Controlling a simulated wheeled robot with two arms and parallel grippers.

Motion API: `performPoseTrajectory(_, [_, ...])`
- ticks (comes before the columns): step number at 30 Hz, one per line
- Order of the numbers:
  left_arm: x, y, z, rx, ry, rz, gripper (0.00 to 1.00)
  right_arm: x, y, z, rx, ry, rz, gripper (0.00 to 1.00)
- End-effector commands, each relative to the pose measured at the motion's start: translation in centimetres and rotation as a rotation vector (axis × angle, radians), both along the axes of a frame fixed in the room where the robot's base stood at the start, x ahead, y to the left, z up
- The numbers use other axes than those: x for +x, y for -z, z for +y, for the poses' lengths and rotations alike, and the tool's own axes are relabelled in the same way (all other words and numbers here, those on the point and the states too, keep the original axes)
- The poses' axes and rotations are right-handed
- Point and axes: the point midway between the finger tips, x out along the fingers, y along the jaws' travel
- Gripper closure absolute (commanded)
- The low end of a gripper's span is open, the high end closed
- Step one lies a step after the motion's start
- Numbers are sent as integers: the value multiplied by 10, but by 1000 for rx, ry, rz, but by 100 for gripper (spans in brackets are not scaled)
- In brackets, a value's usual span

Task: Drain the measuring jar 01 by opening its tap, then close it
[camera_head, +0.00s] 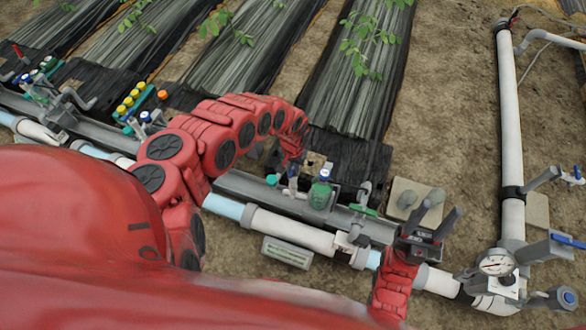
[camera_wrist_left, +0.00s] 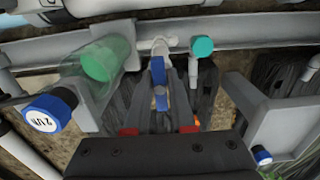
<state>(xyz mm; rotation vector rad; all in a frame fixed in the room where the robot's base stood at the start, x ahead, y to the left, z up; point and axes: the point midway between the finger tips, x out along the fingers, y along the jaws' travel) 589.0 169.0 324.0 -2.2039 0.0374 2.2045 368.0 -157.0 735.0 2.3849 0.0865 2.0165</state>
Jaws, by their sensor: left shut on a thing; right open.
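The measuring jar (camera_head: 320,195) is a clear green vessel under a blue-capped part at the middle skid, and it also shows at the left of the left wrist view (camera_wrist_left: 118,50). Its liquid level cannot be told. A blue tap handle (camera_wrist_left: 158,70) is at the middle of the left wrist view, beside the jar. My left gripper (camera_head: 293,170) is beside the jar, fingers pointing at the pipework. It is shut on the blue handle, seen between its fingers (camera_wrist_left: 160,108). My right gripper (camera_head: 430,220) is open and empty, right of the jar above the white pipe.
A blue cap (camera_wrist_left: 46,112) with lettering and a teal cap (camera_wrist_left: 203,46) flank the handle. A grey channel and white pipe (camera_head: 290,230) run along the beds. A pressure gauge (camera_head: 496,263) stands at right. Bare soil (camera_head: 450,110) lies behind my right gripper.

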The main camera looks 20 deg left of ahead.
Motion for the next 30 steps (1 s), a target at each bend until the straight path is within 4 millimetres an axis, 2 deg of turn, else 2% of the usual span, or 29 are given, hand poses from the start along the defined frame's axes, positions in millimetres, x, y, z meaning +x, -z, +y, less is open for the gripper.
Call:
performPoseTrajectory(15, [0, -2, -2, -1, -27, 0, 100, 0, -3, 0, 0, 0, 0, 50])
performPoseTrajectory(17, [0, -4, -2, -1, -100, 0, 100, 0, -10, 0, 0, 0, 0, 50])
performPoseTrajectory(22, [0, -8, -3, -1, -434, 0, 100, 0, -34, 0, 0, 0, 0, 50])
performPoseTrajectory(30, [0, -5, -2, -1, -859, -2, 100, 0, -67, 0, 0, 0, 0, 50])
